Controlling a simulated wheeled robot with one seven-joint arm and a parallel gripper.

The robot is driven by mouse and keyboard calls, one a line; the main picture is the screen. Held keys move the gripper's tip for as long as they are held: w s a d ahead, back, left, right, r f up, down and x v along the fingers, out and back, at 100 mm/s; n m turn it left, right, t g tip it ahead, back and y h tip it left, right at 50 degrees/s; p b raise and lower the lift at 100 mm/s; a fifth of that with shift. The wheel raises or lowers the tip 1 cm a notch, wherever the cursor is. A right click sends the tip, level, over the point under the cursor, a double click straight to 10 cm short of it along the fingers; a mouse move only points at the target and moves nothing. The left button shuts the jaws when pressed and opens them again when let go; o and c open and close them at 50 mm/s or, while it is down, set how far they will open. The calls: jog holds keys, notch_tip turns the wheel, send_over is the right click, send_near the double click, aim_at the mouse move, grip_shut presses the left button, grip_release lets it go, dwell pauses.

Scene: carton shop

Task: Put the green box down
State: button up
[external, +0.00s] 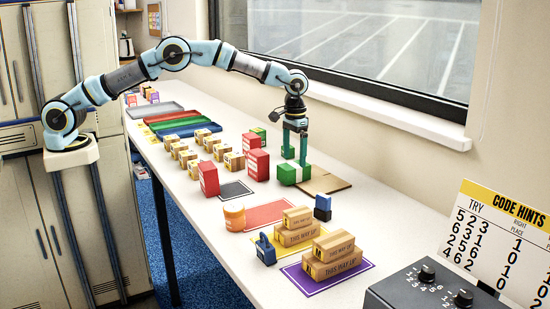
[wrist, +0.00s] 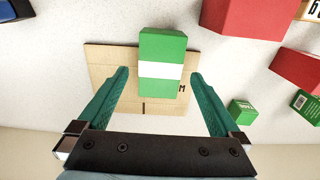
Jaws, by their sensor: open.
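The green box (external: 287,175) with a white band sits at the left edge of a flat brown cardboard sheet (external: 330,184) in the external view. In the wrist view the green box (wrist: 162,48) overlaps the cardboard sheet (wrist: 110,65) and sticks out past its far edge. My gripper (external: 295,160) is directly above the box, pointing down. In the wrist view my gripper (wrist: 160,73) is open, with one finger on each side of the box and a visible gap at both sides. How far the fingertips reach down beside it is hard to tell.
Red boxes (external: 258,164) stand close to the left of the green box. Smaller green boxes (wrist: 242,112) lie near my right finger in the wrist view. Several cartons (external: 233,161) and coloured trays (external: 181,127) are farther back. Stacked cartons (external: 331,258) stand in front. The wall and window sill (external: 400,118) are behind.

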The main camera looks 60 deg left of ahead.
aim_at(294, 165)
notch_tip(294, 165, up, 7)
jog(key=s+a+r, duration=0.1)
jog(key=s+a, duration=0.5)
jog(key=a, duration=0.2)
jog(key=s+a, duration=0.5)
jog(key=a, duration=0.3)
jog(key=s+a+f, duration=0.1)
jog(key=s+a, duration=0.3)
jog(key=s, duration=0.3)
jog(key=s+a+f+t, duration=0.1)
jog(key=s+a, duration=0.3)
jog(key=s, duration=0.4)
jog(key=s+a+f+m, duration=0.1)
jog(key=s+a, duration=0.3)
jog(key=s, duration=0.4)
jog(key=shift+a+f+t+b, duration=0.35)
jog(key=shift+f+b, duration=0.1)
jog(key=shift+f, duration=0.15)
jog(key=shift+r, duration=0.15)
notch_tip(294, 165, up, 14)
jog(key=p, duration=1.4)
jog(key=shift+f, duration=0.2)
dwell(0.8)
